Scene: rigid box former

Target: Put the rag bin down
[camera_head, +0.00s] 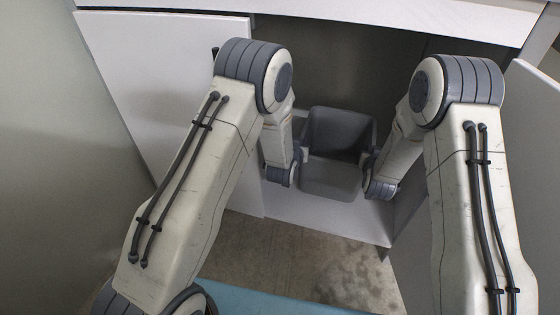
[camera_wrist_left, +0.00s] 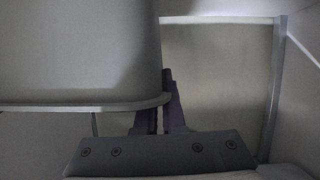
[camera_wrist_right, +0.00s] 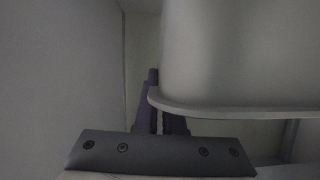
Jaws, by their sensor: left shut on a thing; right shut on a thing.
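The grey rag bin (camera_head: 338,178) is upright and open-topped, between my two forearms in the opening of a white cabinet. My left gripper (camera_wrist_left: 160,108) is shut on the bin's rim at its left side; the bin wall (camera_wrist_left: 75,50) fills the left of the left wrist view. My right gripper (camera_wrist_right: 159,108) is shut on the rim at the right side; the bin wall (camera_wrist_right: 240,50) fills the right of the right wrist view. The bin's base is close to the white cabinet floor (camera_head: 325,213); I cannot tell whether it touches. My fingertips are mostly hidden in the head view.
A white panel (camera_head: 155,90) stands at the left of the opening and another panel (camera_head: 535,130) at the right. A white top edge (camera_head: 330,15) runs above. The concrete floor (camera_head: 290,255) and a blue surface (camera_head: 260,303) lie in front.

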